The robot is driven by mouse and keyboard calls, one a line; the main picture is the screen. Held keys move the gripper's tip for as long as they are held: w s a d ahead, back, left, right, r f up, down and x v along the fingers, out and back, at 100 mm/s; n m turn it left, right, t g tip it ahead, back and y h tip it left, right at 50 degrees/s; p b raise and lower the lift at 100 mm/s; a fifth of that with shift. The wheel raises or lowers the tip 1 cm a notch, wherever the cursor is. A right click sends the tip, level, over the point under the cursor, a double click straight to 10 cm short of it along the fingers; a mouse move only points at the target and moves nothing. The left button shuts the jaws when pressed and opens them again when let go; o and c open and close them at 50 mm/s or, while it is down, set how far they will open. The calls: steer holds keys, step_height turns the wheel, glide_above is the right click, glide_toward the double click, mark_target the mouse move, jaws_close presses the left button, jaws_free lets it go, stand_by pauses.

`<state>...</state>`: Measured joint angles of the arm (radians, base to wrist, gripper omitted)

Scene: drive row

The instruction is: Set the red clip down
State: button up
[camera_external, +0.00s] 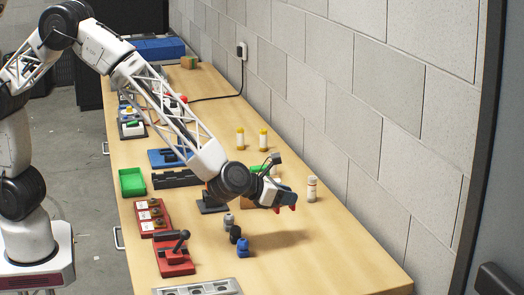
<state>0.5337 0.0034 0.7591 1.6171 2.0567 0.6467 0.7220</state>
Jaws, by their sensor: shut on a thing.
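My gripper (286,205) is in the air over the right part of the wooden bench (330,255), with a shadow on the bench below. It is shut on the red clip (292,208). Only small red parts of the clip show at the jaws, and the rest is hidden by the gripper. The clip is clear of the bench top.
A white bottle (311,189) stands close behind the gripper, near the block wall. Dark and blue knobs (243,248) stand in front of it. A red lever unit (174,257) and green tray (132,181) are left. The bench's front right is bare.

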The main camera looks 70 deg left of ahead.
steer(key=s+d+r+n+g+y, duration=0.1)
steer(key=s+d+n+y, duration=0.1)
steer(key=d, duration=1.2)
steer(key=shift+d+r+n+y, duration=0.25)
steer(key=shift+d+n+y, duration=0.1)
steer(key=shift+n+y, duration=0.55)
steer(key=shift+f, duration=0.1)
steer(key=shift+f, duration=3.05)
steer(key=shift+f, duration=1.85)
steer(key=shift+f, duration=0.15)
